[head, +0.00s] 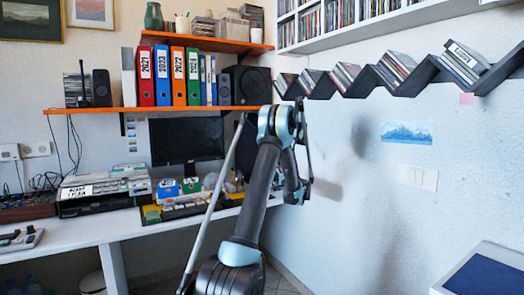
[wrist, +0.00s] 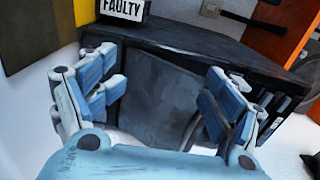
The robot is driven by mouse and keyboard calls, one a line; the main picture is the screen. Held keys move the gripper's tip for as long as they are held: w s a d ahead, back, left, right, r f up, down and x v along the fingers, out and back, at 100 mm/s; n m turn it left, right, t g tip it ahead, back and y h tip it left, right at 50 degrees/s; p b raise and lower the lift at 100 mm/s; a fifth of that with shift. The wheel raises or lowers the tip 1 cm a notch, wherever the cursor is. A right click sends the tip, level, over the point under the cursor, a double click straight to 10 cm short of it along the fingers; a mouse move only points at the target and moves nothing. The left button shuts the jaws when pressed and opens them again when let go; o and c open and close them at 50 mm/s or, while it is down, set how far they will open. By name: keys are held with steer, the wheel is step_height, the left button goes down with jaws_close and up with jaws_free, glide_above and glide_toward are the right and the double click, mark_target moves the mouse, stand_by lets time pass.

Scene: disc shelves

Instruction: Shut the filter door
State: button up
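In the wrist view a dark box-shaped unit (wrist: 200,45) stands beyond my gripper. A flat dark grey panel (wrist: 165,95) shows at its front, between my fingers; it looks like the filter door, but I cannot tell how far it stands open. My gripper (wrist: 162,82) is open, with one finger pad on each side of the panel. I see nothing held, and I cannot tell whether the right finger touches the panel. In the head view my arm hides the area around my gripper, and I cannot make out the door there.
A "FAULTY" sign (wrist: 122,8) sits on top of the unit. Dark slots (wrist: 275,100) show at its right. In the head view a desk (head: 90,232) with devices stands left, below orange shelves (head: 165,108). A white wall (head: 385,220) is close on the right.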

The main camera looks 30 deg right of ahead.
steer(key=shift+w+a+f, duration=0.15)
steer(key=shift+w+f, duration=0.7)
steer(key=shift+w, duration=0.15)
steer(key=c, duration=0.7)
steer(key=shift+s+d+f, duration=0.15)
steer(key=shift+d+f, duration=0.05)
steer(key=shift+d, duration=0.65)
jaws_close()
steer(key=shift+s+d+r, duration=0.1)
steer(key=shift+s+r, duration=0.15)
steer(key=shift+r, duration=0.5)
steer(key=shift+s+r, duration=0.2)
steer(key=shift+r, duration=0.55)
